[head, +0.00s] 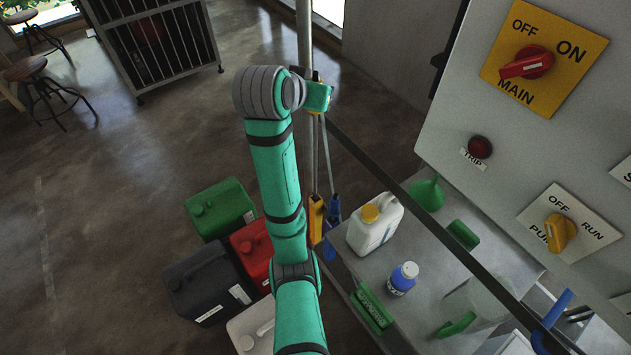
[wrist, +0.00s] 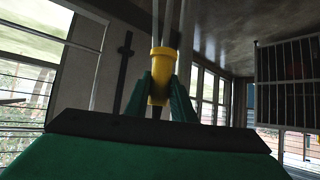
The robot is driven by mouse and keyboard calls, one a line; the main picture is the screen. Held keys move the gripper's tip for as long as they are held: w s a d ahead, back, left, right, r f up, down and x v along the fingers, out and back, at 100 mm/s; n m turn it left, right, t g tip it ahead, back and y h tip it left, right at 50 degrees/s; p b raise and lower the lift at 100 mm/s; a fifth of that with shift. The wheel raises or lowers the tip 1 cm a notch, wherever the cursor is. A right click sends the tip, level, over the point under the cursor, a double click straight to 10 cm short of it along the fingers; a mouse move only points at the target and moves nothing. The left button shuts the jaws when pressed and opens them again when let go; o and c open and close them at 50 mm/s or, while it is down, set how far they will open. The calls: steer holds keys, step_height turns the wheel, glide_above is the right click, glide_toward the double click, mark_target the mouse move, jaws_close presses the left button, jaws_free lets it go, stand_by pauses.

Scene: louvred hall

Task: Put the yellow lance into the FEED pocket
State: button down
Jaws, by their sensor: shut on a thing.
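My gripper (head: 318,95) is raised beside a tall grey pole in the head view. In the wrist view its green fingers (wrist: 160,95) are closed on the yellow collar of the lance (wrist: 160,75). Thin rods run upward behind the collar. In the head view, thin rods drop from near my gripper toward a yellow-orange piece (head: 316,217) and a blue piece (head: 333,210) beside the shelf. I cannot tell which rod belongs to the held lance or where its lower end is. I cannot make out a FEED label or its pocket.
Green (head: 220,208), red (head: 252,250), dark (head: 208,284) and white (head: 253,328) canisters stand on the floor. A switch panel (head: 440,115) stands right.

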mark_target(316, 80)
step_height(316, 80, up, 3)
steer(key=shift+a+r, duration=0.1)
steer(key=shift+r, duration=0.6)
steer(key=shift+d+r, duration=0.25)
steer(key=shift+s, duration=0.1)
